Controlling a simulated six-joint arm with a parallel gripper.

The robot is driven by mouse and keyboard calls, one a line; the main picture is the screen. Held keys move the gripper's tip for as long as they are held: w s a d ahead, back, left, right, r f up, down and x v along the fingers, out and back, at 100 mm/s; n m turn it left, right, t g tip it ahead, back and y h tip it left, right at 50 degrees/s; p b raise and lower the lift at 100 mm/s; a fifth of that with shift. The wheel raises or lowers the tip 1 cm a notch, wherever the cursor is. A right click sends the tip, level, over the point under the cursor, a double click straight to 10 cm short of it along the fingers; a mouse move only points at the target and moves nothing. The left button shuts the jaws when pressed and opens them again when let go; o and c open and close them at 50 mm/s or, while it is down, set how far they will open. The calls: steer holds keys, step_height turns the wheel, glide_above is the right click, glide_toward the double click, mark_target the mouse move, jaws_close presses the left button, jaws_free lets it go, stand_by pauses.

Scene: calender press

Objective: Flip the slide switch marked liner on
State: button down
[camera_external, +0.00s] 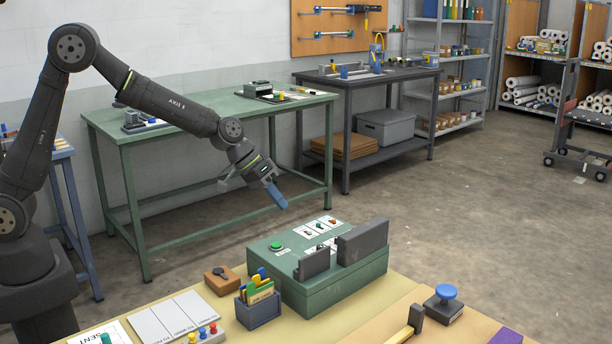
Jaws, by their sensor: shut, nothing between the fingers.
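My gripper (276,196) hangs in the air behind and above the green press box (345,291), left of its switch panel. Its blue fingers point down and are together, with nothing seen between them. The box stands on the near table. On its top are a green push button (277,246) and white label plates (310,233) carrying small switches, some orange or red. The lettering is too small to read, so I cannot tell which switch is marked liner or how it is set. Two dark upright blocks on the box partly hide the nearer labels.
A green bench (215,119) stands behind my arm. The air above the box is clear.

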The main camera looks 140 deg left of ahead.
steer(key=shift+v, duration=2.7)
steer(key=x, duration=0.9)
steer(key=shift+w+a+f, duration=0.1)
steer(key=shift+f, duration=0.15)
steer(key=shift+s+a+f, duration=0.2)
steer(key=shift+s+f, duration=0.15)
steer(key=shift+s, duration=0.15)
steer(key=shift+v, duration=1.6)
steer(key=shift+s+f, duration=0.1)
steer(key=shift+f, duration=0.1)
